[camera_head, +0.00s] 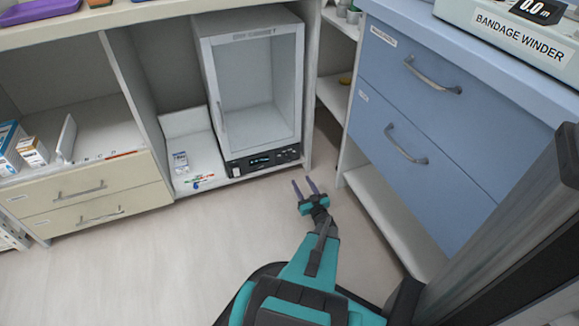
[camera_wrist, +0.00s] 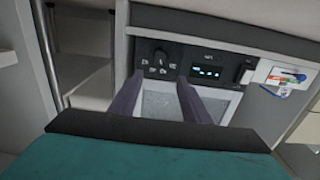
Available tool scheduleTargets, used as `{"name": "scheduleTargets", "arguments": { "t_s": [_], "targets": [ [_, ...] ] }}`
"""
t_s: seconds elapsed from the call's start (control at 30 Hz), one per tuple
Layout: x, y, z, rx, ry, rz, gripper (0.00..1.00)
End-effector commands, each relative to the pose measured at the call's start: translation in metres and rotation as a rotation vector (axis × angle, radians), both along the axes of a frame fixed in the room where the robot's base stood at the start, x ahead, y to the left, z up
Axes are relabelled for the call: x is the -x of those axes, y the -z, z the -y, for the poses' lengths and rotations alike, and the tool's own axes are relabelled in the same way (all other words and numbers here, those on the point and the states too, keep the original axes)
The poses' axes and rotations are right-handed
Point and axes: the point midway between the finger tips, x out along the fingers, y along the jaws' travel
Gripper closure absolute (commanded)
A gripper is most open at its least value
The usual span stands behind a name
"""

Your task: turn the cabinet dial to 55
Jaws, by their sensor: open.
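The cabinet (camera_head: 209,95) is a grey unit with a glass door, in the lower shelving left of the blue drawers. Its black control panel (camera_head: 258,162) runs along the bottom, with a small lit display (camera_wrist: 206,72); the digits are too small to read. The round black dial (camera_wrist: 159,60) sits at the panel's right end in the head view and left of the display in the upside-down wrist view. My gripper (camera_head: 303,184) is open and empty, in front of the panel's right end. In the wrist view its fingertips (camera_wrist: 160,76) flank the dial's image, seemingly apart from it.
Blue drawers (camera_head: 440,120) with protruding handles stand close on the right. Cream drawers (camera_head: 90,195) stand further left. The floor (camera_head: 150,260) in front is clear.

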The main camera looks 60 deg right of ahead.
Motion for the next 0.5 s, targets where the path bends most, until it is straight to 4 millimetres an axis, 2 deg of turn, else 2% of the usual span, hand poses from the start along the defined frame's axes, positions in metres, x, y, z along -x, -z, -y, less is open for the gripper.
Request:
{"name": "scheduleTargets", "arguments": {
  "t_s": [0.27,0.5],
  "targets": [
    [-0.004,0.001,0.003,0.001,-0.001,-0.001,0.57],
    [-0.022,0.002,0.016,0.001,-0.002,-0.001,0.57]
  ]
}}
